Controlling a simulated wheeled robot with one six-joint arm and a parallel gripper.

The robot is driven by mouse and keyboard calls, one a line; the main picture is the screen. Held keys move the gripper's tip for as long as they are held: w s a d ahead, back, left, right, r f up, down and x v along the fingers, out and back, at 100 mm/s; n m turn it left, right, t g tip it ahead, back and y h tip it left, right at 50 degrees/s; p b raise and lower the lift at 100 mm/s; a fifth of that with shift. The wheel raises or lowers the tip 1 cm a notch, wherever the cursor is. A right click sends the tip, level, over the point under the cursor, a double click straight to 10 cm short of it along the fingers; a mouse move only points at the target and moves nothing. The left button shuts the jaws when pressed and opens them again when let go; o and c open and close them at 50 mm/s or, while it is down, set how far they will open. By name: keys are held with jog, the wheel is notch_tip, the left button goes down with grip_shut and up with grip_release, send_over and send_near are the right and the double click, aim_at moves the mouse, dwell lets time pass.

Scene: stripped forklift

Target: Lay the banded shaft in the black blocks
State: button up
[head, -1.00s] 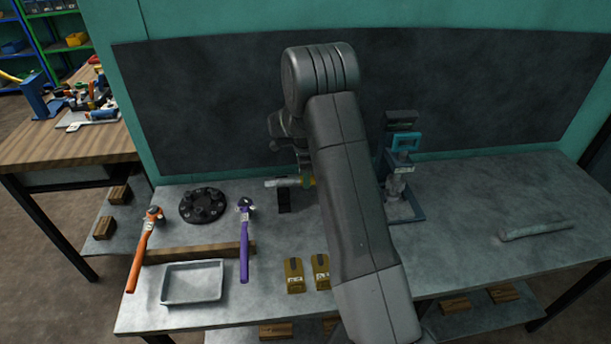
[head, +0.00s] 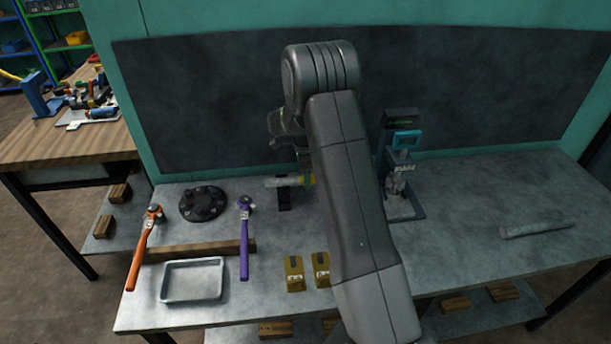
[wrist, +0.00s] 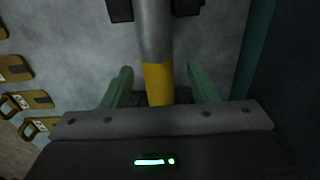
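The grey shaft with a yellow band shows in the wrist view (wrist: 157,82), running up the picture between my fingers. Its left end shows in the head view (head: 277,181). One black block (head: 284,197) stands under that end. In the wrist view the black block's two sides (wrist: 120,10) flank the shaft at the top, and the shaft appears to lie between them. My gripper (wrist: 161,80) has its green fingers on either side of the yellow band, with a gap on both sides. My arm hides the rest of the shaft and any second block in the head view.
A teal device (head: 402,160) stands right of my arm. An orange tool (head: 144,248), a purple tool (head: 245,240), a tray (head: 192,281) and a black disc (head: 202,204) are at left. A grey bar (head: 536,229) lies right.

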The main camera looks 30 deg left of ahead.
jog(key=shift+f, duration=0.15)
notch_tip(320, 180, up, 14)
jog(key=b, duration=0.2)
jog(key=shift+a, duration=0.1)
dwell(0.4)
notch_tip(320, 180, down, 14)
jog(key=shift+r+p, duration=0.2)
jog(key=shift+p, duration=1.05)
